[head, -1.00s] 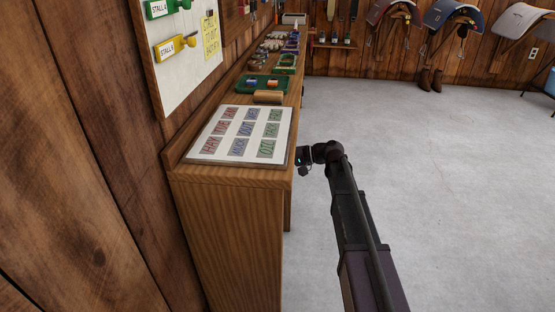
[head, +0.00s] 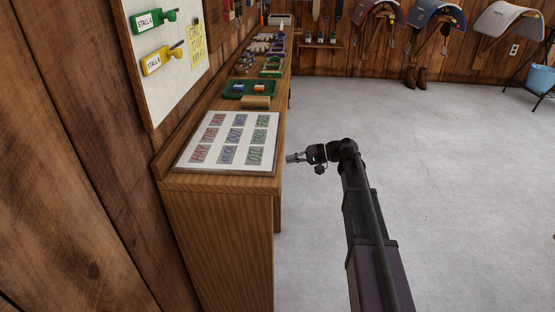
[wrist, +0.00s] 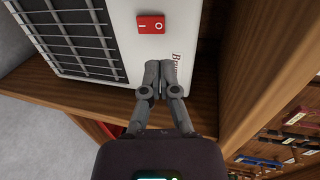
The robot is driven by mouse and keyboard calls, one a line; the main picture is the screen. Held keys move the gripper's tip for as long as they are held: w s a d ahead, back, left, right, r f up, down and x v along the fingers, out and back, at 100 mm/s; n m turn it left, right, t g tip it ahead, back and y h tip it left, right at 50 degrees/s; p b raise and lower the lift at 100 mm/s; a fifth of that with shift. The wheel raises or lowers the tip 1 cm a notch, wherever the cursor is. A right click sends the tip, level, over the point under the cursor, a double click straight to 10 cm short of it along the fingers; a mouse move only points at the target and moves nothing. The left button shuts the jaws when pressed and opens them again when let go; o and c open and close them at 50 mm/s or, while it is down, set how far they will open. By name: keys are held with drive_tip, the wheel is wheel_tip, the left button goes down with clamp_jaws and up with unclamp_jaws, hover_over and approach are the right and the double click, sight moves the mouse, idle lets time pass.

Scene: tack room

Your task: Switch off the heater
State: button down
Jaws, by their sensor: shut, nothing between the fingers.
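The heater (wrist: 120,62) is a white box with a dark grille, on a wooden surface in the wrist view. Its red rocker switch (wrist: 151,25) is marked I on the left and O on the right; I cannot tell which side is pressed. My gripper (wrist: 157,65) is shut and empty, its fingertips over the white panel just below the switch, apart from it in the picture. The gripper also shows in the head view (head: 290,158), beside the bench edge. The heater cannot be made out in the head view.
A wooden post (wrist: 258,65) stands close right of the gripper, with small drawers or racks beyond. The wooden bench (head: 215,230) carries a word board (head: 184,160) and a green tray (head: 234,94). Open grey floor (head: 450,180) lies right of my arm.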

drive_tip(key=shift+r+p+v, duration=0.25)
drive_tip(key=shift+p+v, duration=0.15)
drive_tip(key=shift+v, duration=0.8)
drive_tip(key=shift+r+p+v, duration=0.25)
drive_tip(key=shift+p+v, duration=0.1)
drive_tip(key=shift+v, duration=0.85)
drive_tip(key=shift+s+a, duration=0.1)
drive_tip(key=shift+a, duration=0.1)
drive_tip(key=s+f+g+h+p, duration=0.1)
drive_tip(key=s+f+h, duration=0.3)
drive_tip(key=s, duration=0.3)
drive_tip(key=s+f+h+p, duration=0.1)
drive_tip(key=s+f+h, duration=0.3)
drive_tip(key=s, duration=0.4)
drive_tip(key=s+d+f+h+p, duration=0.2)
drive_tip(key=s+d+h, duration=0.55)
drive_tip(key=s, duration=0.35)
wheel_tip(320, 180, up, 38)
drive_tip(key=p, duration=3.8)
drive_tip(key=shift+w+n, duration=0.3)
drive_tip(key=shift+n, duration=0.1)
drive_tip(key=shift+w+d, duration=0.1)
